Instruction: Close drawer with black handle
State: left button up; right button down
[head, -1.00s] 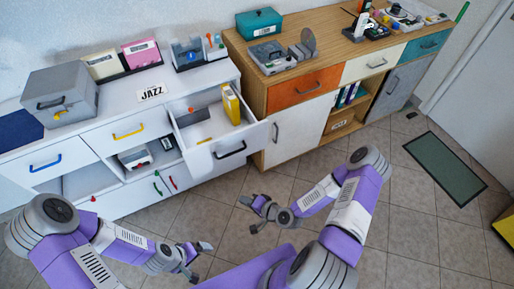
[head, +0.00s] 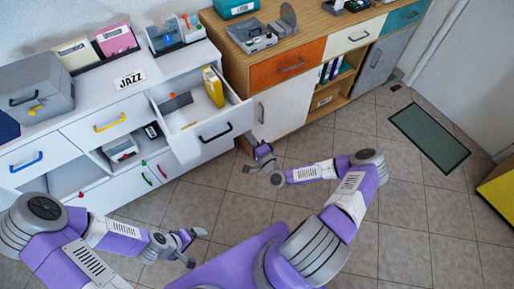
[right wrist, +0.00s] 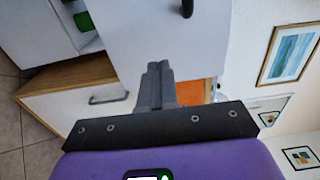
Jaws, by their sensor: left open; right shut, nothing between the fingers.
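The drawer (head: 188,151) with the black handle (head: 215,134) is pulled out of the white cabinet. A yellow binder (head: 213,87) and small items lie inside it. My right gripper (head: 256,148) is shut and empty, close in front of the right end of the drawer front. In the right wrist view its closed fingers (right wrist: 157,78) point at the white drawer front (right wrist: 140,38), with part of the black handle (right wrist: 187,8) at the top edge. I cannot tell whether they touch the front. My left gripper (head: 194,247) is open and empty, low over the floor.
A wooden cabinet (head: 250,61) with an orange drawer (head: 288,66) and a white door (head: 286,107) stands right of the open drawer. The white cabinet's top (head: 93,94) holds a grey box (head: 35,93) and a JAZZ sign (head: 129,80). The tiled floor ahead is free.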

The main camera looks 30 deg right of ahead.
aim_at(240, 124)
jog(key=w, duration=0.5)
jog(key=shift+a+b, duration=0.1)
jog(key=shift+b, duration=0.3)
pick_arm(q)
jog(key=shift+f, duration=0.5)
pick_arm(e)
jog(key=shift+w, duration=0.1)
